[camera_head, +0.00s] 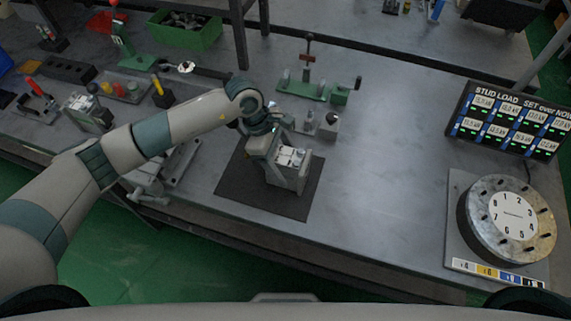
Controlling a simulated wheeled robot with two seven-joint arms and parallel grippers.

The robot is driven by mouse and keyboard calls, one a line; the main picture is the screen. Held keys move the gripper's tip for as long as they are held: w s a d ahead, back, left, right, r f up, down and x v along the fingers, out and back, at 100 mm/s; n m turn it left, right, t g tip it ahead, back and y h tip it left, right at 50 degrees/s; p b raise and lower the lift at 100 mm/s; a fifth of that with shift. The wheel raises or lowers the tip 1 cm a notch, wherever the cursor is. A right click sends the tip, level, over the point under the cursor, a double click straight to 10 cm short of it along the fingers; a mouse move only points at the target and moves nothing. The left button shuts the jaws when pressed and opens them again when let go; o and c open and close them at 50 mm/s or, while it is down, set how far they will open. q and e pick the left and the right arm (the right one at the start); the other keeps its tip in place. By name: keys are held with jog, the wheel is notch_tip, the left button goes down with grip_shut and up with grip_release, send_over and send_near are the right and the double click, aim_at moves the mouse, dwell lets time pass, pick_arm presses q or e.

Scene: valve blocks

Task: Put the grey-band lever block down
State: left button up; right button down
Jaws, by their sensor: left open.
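My left gripper (268,153) reaches in from the left over the dark mat (238,187), pointing down. It is open; its fingertips are hard to make out. A grey block-like body (289,172) with a pale top is right beside it over the mat; I cannot tell whether they touch. A small grey block with a dark ball knob (332,119) stands on the table just behind the mat. No grey band can be made out on either, so I cannot tell which is the grey-band lever block. My right gripper is not in view.
A green fixture (310,88) with an upright lever stands behind. At right are a round numbered dial (511,218) on a plate and a load display board (508,118). Several tools and a green bin (186,30) are at left. The table between mat and dial is clear.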

pick_arm(q)
jog(key=x, duration=0.1)
jog(key=p+x, duration=0.1)
jog(key=shift+d+f+p, duration=0.25)
jog(key=shift+d+p, duration=0.05)
jog(key=shift+d, duration=0.05)
jog(key=shift+f, duration=0.4)
grip_shut()
jog(key=shift+w+d+r, duration=0.1)
jog(key=shift+r, duration=0.05)
